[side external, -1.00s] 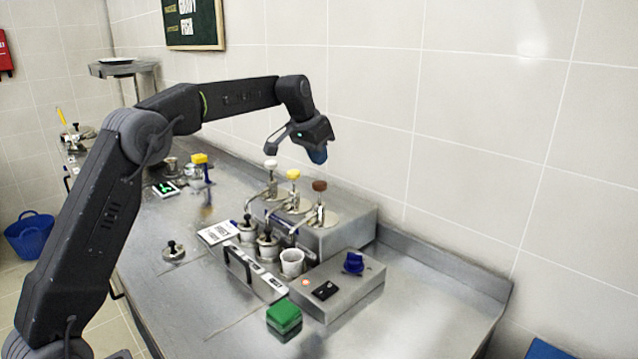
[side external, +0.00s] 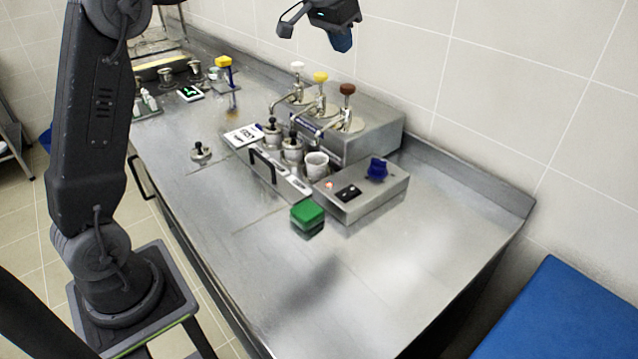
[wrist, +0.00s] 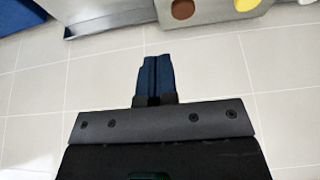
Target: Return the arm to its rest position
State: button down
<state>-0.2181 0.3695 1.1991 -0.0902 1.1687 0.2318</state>
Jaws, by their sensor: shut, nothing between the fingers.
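My gripper (side external: 342,42) shows at the top edge of the side external view, in the air above and behind the pump dispensers, in front of the tiled wall. Its blue fingers (wrist: 154,78) are together in the wrist view, with nothing between them. Part of my arm is cut off by the top of the side view. My base stands at the lower left, beside the counter.
The steel counter (side external: 240,260) holds a pump dispenser box (side external: 385,125), a green block (side external: 307,213), a control box with a blue knob (side external: 377,168) and lidded pots. A blue surface (side external: 560,310) is at lower right. The counter's front is mostly clear.

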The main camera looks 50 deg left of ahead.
jog(key=s+d+f, duration=0.1)
jog(key=s+d, duration=0.3)
jog(key=s, duration=0.8)
jog(key=s+d+f, duration=0.1)
jog(key=s+d, duration=0.4)
jog(key=s, duration=0.6)
jog(key=s+d+f, duration=0.1)
jog(key=s+f, duration=0.6)
jog(key=s, duration=0.2)
jog(key=shift+s+t, duration=0.4)
jog(key=shift+d+f, duration=0.1)
